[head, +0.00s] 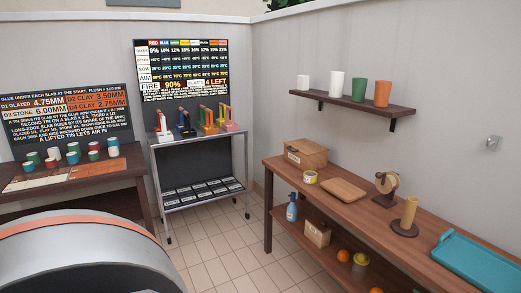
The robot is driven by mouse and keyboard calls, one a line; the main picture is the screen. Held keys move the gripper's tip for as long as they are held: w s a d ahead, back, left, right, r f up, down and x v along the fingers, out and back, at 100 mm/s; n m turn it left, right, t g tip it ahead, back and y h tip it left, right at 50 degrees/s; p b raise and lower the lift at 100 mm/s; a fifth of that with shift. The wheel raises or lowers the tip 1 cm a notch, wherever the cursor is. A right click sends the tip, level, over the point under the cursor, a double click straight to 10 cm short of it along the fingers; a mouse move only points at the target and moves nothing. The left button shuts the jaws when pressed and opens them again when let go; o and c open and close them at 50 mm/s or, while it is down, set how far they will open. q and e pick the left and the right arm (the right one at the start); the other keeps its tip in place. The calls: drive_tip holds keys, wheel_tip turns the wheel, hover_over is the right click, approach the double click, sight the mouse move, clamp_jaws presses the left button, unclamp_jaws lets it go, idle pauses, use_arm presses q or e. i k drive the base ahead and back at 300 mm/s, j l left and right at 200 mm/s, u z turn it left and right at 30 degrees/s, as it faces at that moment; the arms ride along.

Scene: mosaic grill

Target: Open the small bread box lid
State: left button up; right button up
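A brown wooden box (305,153) with a flat top stands at the far left end of the wooden counter on the right, close to the wall. It looks like the bread box, and its lid looks closed. A second, smaller light-brown box (317,233) sits on the shelf under the counter; the picture is too small to tell whether it has a lid. I cannot tell for sure which of the two is the small bread box. Neither of my grippers is in view.
A blue spray bottle (292,207) stands below. The tiled floor (215,262) left of the counter is clear.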

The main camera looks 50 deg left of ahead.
sight(308, 148)
drive_tip(key=u, duration=1.35)
drive_tip(key=i+j, duration=0.2)
drive_tip(key=i, duration=0.2)
drive_tip(key=i+j+z, duration=0.15)
drive_tip(key=i, duration=0.25)
drive_tip(key=i+j, duration=0.25)
drive_tip(key=i, duration=0.15)
drive_tip(key=z, duration=0.05)
